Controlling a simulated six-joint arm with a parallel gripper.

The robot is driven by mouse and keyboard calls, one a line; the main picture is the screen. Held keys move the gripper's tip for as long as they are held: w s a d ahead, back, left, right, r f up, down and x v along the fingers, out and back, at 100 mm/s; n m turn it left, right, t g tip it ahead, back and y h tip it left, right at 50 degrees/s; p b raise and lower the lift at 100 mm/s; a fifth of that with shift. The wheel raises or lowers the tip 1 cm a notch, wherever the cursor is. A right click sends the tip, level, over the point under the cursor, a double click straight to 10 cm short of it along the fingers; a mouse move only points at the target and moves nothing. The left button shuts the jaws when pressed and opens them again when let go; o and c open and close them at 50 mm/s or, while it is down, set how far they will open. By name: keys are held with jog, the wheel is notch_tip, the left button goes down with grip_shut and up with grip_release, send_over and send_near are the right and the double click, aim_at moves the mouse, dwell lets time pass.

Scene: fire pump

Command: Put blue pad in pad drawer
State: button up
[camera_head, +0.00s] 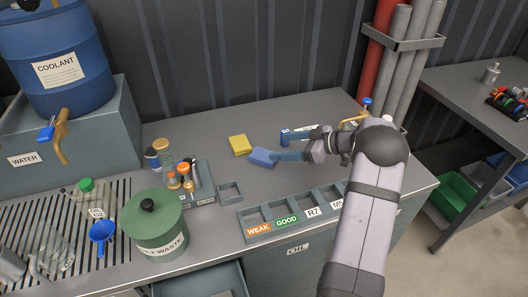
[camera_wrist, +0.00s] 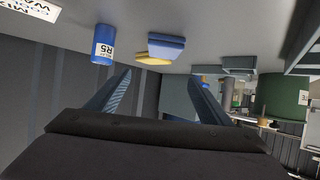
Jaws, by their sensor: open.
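The blue pad (camera_head: 262,157) lies flat on the grey bench, just in front and to the right of the yellow pad (camera_head: 238,145). In the wrist view the blue pad (camera_wrist: 167,41) shows beyond the fingertips, partly overlapping the yellow pad (camera_wrist: 152,60). My gripper (camera_head: 283,157) is open and empty, its fingers pointing left near the right end of the blue pad. The wrist view shows a wide gap between my gripper's fingers (camera_wrist: 160,75). An open drawer (camera_head: 205,280) shows at the bench front; its label is not readable, so I cannot tell if it is the pad drawer.
A blue R5 container (camera_wrist: 103,45) is near the fingers. A labelled compartment tray (camera_head: 262,232) lies at the bench front. A small bottle rack (camera_head: 203,200) and a green waste can (camera_head: 153,222) stand to the left. Pipes (camera_head: 400,50) rise behind my arm.

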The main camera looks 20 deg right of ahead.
aim_at(265, 155)
jog(key=shift+s+d+f+p, duration=0.1)
jog(key=shift+s+f+p, duration=0.1)
jog(key=shift+f+p, duration=0.75)
jog(key=shift+f, duration=0.3)
jog(key=shift+w+a+f+b, duration=0.35)
jog(key=shift+a+b, duration=0.05)
jog(key=shift+b, duration=0.4)
jog(key=shift+w+a, duration=0.25)
jog(key=shift+w, duration=0.05)
jog(key=w+a+f+b, duration=0.1)
jog(key=b, duration=0.1)
jog(key=a+f+b, duration=0.1)
jog(key=b, duration=0.1)
jog(key=shift+w+f, duration=0.15)
jog(key=shift+w, duration=0.2)
jog(key=shift+b+x, duration=0.7)
jog(key=shift+x, duration=0.2)
jog(key=shift+w, duration=0.1)
jog(key=c, duration=1.2)
